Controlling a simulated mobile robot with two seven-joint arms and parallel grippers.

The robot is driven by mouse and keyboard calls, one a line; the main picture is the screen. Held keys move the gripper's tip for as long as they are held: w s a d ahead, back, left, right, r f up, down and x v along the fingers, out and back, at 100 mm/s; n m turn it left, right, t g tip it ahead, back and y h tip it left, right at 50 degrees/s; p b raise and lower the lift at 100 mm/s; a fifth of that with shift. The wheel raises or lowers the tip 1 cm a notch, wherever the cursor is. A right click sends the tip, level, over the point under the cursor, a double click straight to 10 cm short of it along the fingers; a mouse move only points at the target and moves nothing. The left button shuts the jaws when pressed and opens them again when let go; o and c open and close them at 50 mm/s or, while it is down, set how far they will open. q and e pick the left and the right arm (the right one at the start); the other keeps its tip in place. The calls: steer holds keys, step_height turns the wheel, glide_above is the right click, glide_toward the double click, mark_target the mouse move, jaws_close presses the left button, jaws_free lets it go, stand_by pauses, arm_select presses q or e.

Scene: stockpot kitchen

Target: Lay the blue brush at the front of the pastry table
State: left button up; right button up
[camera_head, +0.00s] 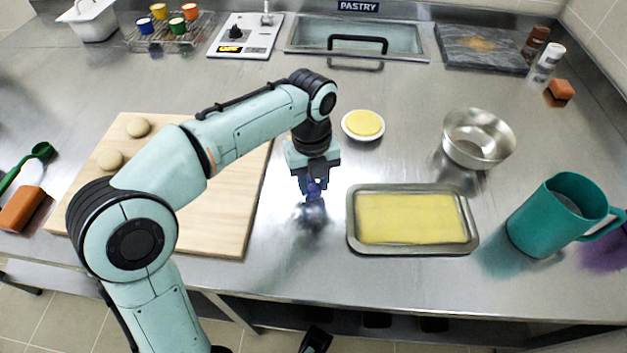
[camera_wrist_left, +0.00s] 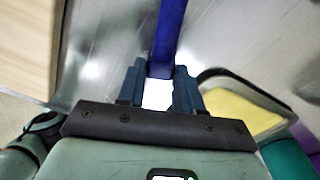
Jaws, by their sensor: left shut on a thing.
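My left gripper (camera_head: 313,184) is over the bare steel between the wooden board and the yellow-filled tray, pointing down. It is shut on the blue brush (camera_wrist_left: 169,32), whose blue handle runs from between the fingers to the top edge of the left wrist view. A dark reflection lies just below on the steel. I cannot tell whether the brush touches the pastry table (camera_head: 300,262).
The wooden board (camera_head: 222,220) with dough balls is to the left. The baking tray (camera_head: 352,244) is close on the right, with a small bowl (camera_head: 363,125) behind it. A steel bowl (camera_head: 478,138) and teal jug (camera_head: 556,215) stand farther right. A bare strip runs along the front edge.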

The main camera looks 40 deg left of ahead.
arm_select(q)
steer(key=o, duration=1)
steer(key=shift+o, duration=0.2)
step_height(320, 180, up, 12)
steer(key=p, duration=0.4)
steer(key=shift+w+a, duration=0.25)
steer(key=shift+w, duration=0.05)
arm_select(e)
steer(key=r, duration=0.1)
steer(key=s+r, duration=0.1)
steer(key=r, duration=0.1)
steer(key=shift+s+r+g, duration=0.15)
steer(key=shift+s+g, duration=0.1)
steer(key=shift+g, duration=0.05)
steer(key=shift+s, duration=0.1)
